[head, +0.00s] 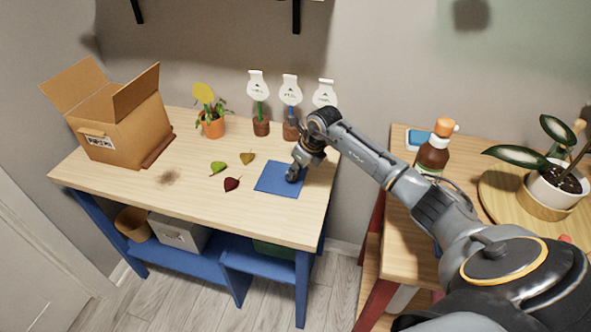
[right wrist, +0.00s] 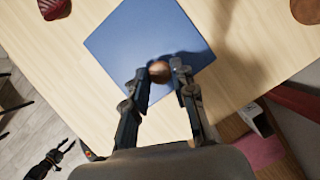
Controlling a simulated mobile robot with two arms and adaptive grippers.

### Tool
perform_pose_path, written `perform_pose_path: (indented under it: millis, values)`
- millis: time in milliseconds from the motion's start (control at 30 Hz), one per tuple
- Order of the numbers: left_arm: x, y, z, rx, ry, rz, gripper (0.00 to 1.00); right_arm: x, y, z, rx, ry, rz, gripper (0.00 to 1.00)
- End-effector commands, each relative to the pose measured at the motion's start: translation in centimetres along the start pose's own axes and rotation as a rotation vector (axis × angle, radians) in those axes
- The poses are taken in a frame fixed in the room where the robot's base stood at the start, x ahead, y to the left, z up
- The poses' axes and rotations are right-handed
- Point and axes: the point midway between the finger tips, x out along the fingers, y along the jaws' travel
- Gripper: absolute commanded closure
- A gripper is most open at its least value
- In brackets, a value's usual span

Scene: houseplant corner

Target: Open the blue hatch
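The blue hatch (head: 277,179) is a flat blue square on the right part of the light wooden bench top. It lies level with the top and shows no raised edge. In the right wrist view the hatch (right wrist: 135,45) has a small round brown knob (right wrist: 159,70) near one edge. My right gripper (head: 293,174) points down at the hatch. In the right wrist view the fingers of my right gripper (right wrist: 160,72) close in on both sides of the knob, with no clear gap.
Several leaves (head: 232,184) lie left of the hatch. An open cardboard box (head: 122,130) stands at the far left. A brown bottle (head: 432,155) stands on the right-hand table.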

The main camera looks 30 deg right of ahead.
Motion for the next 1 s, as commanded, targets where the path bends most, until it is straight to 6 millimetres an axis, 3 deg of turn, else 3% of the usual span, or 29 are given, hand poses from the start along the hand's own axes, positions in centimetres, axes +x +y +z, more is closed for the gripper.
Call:
perform_pose_path:
  millis: [300, 700, 1000]
  values:
    - [0.0, 0.0, 0.0, 0.000, 0.000, 0.000, 0.60, -0.2, -0.3, -0.5, 0.001, 0.000, -0.002, 1.00]
    - [0.6, 0.0, 0.0, 0.000, 0.001, 0.000, 0.60, -3.2, -3.9, -8.4, 0.001, 0.007, -0.006, 1.00]
    - [0.7, 0.0, 0.0, -0.001, 0.001, 0.000, 0.60, -4.1, -4.3, -9.5, 0.000, -0.005, 0.000, 1.00]
